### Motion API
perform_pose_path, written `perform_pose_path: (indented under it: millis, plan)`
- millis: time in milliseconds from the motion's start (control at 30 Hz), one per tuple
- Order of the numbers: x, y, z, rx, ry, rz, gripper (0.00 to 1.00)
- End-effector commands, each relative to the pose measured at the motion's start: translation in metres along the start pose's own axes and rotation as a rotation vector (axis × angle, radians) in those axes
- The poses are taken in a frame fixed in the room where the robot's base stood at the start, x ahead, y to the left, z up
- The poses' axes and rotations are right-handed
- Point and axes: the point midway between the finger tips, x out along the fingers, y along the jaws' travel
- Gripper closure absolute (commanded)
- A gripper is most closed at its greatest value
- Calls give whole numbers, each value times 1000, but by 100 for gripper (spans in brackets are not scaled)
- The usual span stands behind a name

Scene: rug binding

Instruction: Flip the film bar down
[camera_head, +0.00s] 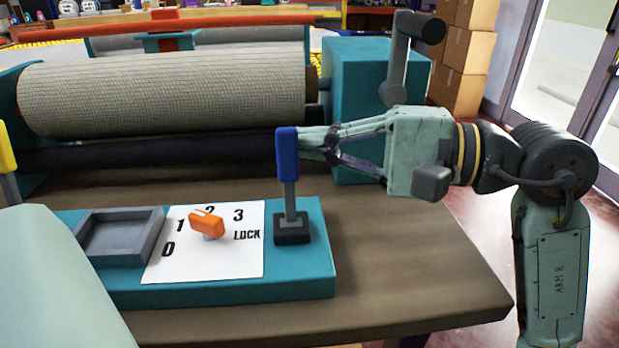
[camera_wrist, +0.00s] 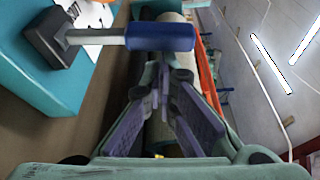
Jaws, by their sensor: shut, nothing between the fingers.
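No part is marked as the film bar; a long red bar (camera_head: 165,25) on a teal bracket lies level above the rolled rug (camera_head: 165,93). A lever with a blue handle (camera_head: 287,152) stands upright on the teal control panel (camera_head: 310,282). My gripper (camera_head: 305,141) is shut and empty, its fingertips right beside the blue handle on its right. In the wrist view the blue handle (camera_wrist: 160,37) lies across, just beyond the shut fingertips (camera_wrist: 160,85). I cannot tell whether they touch it. The red bar also shows in the wrist view (camera_wrist: 207,78).
The panel holds an orange knob (camera_head: 207,223) on a white dial plate (camera_head: 253,258) and a grey tray (camera_head: 120,252). A teal housing with a dark crank (camera_head: 400,60) stands behind my gripper. The brown table (camera_head: 420,290) is clear at front right.

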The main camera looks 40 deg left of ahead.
Motion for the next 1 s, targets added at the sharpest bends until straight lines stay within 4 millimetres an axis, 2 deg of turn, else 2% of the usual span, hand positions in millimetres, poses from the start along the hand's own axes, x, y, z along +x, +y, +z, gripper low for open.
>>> perform_pose_path:
  millis: [33,600,700,1000]
  plan:
    - [0,9,3,-46,-1,-13,100]
    - [-15,1,44,-512,-1,-180,100]
    - [-17,1,49,-568,-1,-199,100]
    - [-20,2,57,-562,1,-195,100]
